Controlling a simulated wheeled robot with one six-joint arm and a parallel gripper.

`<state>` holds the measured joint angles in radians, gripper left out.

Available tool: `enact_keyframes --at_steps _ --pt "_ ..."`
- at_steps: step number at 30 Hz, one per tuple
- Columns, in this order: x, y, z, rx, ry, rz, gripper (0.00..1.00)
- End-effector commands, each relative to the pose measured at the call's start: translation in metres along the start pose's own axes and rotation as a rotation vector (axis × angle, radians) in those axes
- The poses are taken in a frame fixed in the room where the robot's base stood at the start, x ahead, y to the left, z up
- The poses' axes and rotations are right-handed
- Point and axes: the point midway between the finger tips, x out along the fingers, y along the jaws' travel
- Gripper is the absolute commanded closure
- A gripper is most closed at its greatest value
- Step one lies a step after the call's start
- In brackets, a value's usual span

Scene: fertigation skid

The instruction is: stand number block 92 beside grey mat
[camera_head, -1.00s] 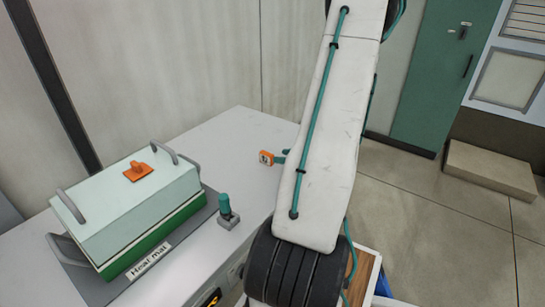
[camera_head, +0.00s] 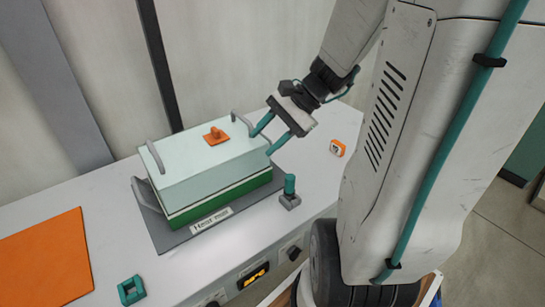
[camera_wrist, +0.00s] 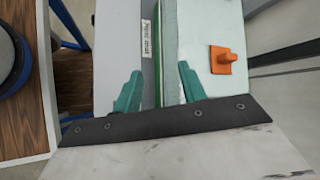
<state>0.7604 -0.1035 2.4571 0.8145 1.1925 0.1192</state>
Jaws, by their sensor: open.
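The number block (camera_head: 338,147) is a small orange block with a pale face. It sits on the bench to the right of the mat, and its digits are too small to read. The grey mat (camera_head: 165,236), labelled "Heat mat", lies under a green box with a pale lid (camera_head: 205,160). My gripper (camera_head: 260,144) is open and empty, with its teal fingers at the right end of the lid. In the wrist view the fingers (camera_wrist: 160,70) are apart, with the box edge in view between them. I cannot tell whether they touch the box.
A teal-topped piece on a grey base (camera_head: 290,192) stands right of the mat. An orange sheet (camera_head: 45,262) and a teal square piece (camera_head: 131,290) lie at the left. The bench (camera_head: 100,205) is clear between the orange sheet and the mat.

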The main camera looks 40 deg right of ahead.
Motion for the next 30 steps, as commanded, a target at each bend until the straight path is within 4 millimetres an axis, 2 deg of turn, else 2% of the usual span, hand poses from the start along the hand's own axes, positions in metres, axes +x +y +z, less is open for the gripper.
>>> enact_keyframes --at_steps 1,3,6,10,15,18,30 --pt "0.006 0.002 0.031 -0.148 0.008 0.094 0.59" --pt "0.01 0.013 0.063 -0.335 0.024 0.219 0.59" --pt "0.009 0.031 0.1 -0.601 0.059 0.383 0.59" --pt "-0.002 0.052 0.131 -0.922 0.123 0.559 0.59" --pt "-0.019 0.068 0.148 -1.211 0.207 0.698 0.59" --pt "-0.024 0.072 0.153 -1.296 0.238 0.736 0.59" --pt "-0.026 0.073 0.153 -1.328 0.251 0.753 0.59"
